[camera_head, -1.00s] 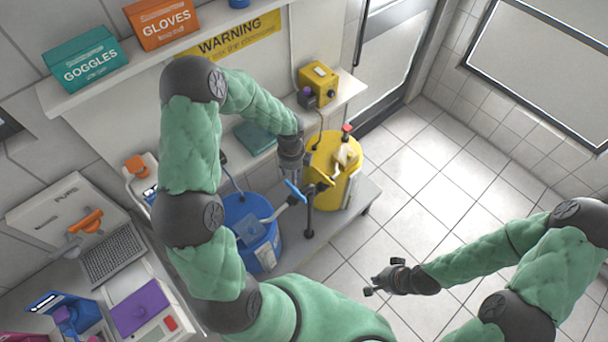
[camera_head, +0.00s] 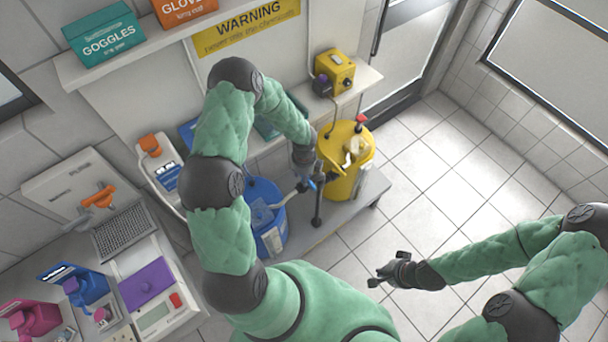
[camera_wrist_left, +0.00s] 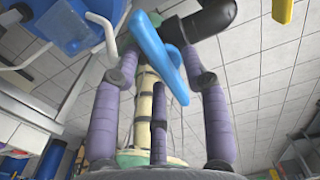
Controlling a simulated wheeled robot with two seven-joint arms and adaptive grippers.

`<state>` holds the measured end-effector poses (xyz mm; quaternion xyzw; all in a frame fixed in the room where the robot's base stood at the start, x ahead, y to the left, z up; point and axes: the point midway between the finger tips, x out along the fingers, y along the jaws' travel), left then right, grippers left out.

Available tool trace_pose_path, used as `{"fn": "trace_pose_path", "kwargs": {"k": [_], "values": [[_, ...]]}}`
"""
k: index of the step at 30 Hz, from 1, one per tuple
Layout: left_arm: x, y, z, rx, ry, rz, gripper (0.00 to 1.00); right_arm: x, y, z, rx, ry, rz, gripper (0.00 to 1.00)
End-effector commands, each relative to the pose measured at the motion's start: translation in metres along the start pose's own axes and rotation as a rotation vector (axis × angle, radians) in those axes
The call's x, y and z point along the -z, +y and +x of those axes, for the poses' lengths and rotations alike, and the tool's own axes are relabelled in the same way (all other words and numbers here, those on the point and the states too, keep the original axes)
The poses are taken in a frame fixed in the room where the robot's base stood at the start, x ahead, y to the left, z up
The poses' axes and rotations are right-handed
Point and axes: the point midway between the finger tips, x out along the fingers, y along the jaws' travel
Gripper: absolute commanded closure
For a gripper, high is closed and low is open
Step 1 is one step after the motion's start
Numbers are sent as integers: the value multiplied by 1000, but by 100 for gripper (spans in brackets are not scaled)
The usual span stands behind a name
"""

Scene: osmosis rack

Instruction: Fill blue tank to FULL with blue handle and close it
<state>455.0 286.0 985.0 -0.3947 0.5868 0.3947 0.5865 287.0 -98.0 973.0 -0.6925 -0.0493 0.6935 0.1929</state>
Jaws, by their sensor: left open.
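The blue tank (camera_head: 270,236) stands on the low grey shelf in the head view, partly hidden by my left arm. The blue handle (camera_head: 311,184) is on top of a dark upright post (camera_head: 318,212) between the blue and yellow tanks. My left gripper (camera_head: 305,172) is at the handle, its fingers largely hidden in the head view. My right gripper (camera_head: 384,272) is open and empty above the floor.
A yellow tank (camera_head: 352,183) with a red cap stands right of the post. A yellow box (camera_head: 334,72) sits on the wall shelf above. The tiled floor (camera_head: 450,150) at the right is clear.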

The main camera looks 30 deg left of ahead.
Motion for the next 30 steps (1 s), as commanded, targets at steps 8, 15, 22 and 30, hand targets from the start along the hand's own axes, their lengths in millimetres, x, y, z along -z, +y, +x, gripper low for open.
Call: {"fn": "trace_pose_path", "kwargs": {"k": [8,15,22,30], "values": [[0,0,0,0,0,-1,89,0,0,0,0,0,0,100],[0,0,0,0,0,-2,100,0,0,0,0,0,0,100],[0,0,0,1,-1,-44,100,0,2,6,0,0,0,100],[0,0,2,3,-2,-210,100,1,9,24,0,0,0,100]]}}
